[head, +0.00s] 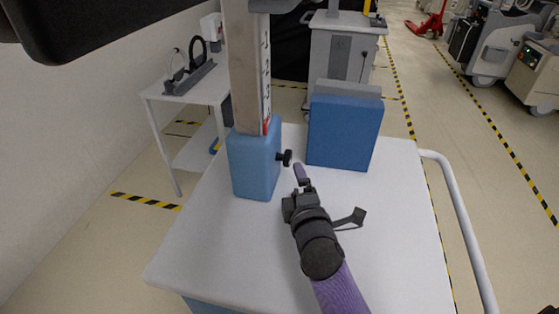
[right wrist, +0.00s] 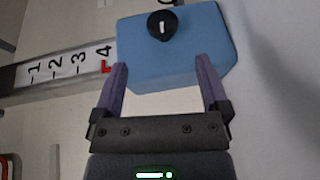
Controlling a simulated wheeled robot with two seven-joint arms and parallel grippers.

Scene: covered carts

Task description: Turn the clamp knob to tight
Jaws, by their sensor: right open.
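The clamp knob (head: 284,157) is small and black. It sticks out from the right side of the blue clamp block (head: 256,178) at the foot of the upright column. In the right wrist view the knob (right wrist: 162,25) is round with a pale mark and sits beyond the fingertips, roughly centred between them. My right gripper (head: 301,173) is open and empty, just right of the knob and apart from it. In the wrist view its purple fingers (right wrist: 163,72) stand wide apart in front of the blue block (right wrist: 192,50). My left gripper is not in view.
The column carries a numbered scale (head: 265,65) with a red mark. A blue box-like block (head: 343,132) stands on the white cart top (head: 230,245) behind and right of the gripper. A small side table (head: 190,95) stands left. The cart top's front is clear.

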